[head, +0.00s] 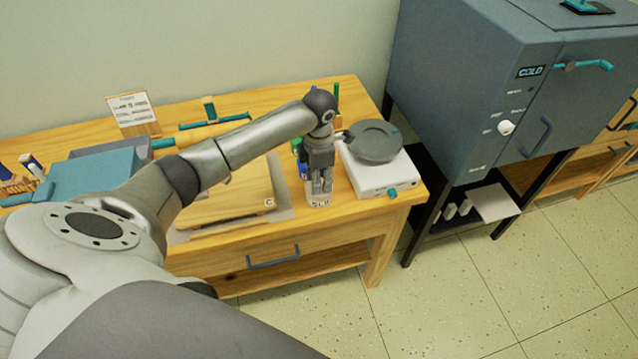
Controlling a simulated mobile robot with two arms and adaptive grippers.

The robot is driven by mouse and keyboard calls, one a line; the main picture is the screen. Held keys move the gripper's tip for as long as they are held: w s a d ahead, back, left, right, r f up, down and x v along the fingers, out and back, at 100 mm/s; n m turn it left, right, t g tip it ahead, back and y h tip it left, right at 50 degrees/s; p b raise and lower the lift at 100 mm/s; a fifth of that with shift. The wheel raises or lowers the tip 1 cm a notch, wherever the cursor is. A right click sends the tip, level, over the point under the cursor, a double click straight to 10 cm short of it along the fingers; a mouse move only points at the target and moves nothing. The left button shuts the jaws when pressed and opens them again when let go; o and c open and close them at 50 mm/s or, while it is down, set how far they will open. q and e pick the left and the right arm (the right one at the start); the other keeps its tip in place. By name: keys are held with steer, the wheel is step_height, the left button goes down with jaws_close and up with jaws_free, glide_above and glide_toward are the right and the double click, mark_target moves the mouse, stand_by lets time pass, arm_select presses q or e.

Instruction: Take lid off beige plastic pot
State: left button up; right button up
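A small pale pot (317,201) with dark lettering on its front, which looks like the beige plastic pot, stands near the front edge of the wooden table. My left gripper (321,186) points down right over it, with its fingers close together at the pot's top. The gripper covers the top of the pot, so the lid is hidden. I cannot tell whether the fingers are closed on a lid or only above it. My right gripper is not in view.
A white device with a dark round plate (374,141) stands close to the right of the pot. A wooden board (225,205) lies to the left on the wooden table (355,218). Small blue and green items (301,160) sit just behind the gripper. A grey kiln-like cabinet (455,80) stands further right.

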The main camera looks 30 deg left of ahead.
arm_select(q)
steer(key=c, duration=0.5)
steer(key=shift+r, duration=0.15)
steer(key=shift+c, duration=0.2)
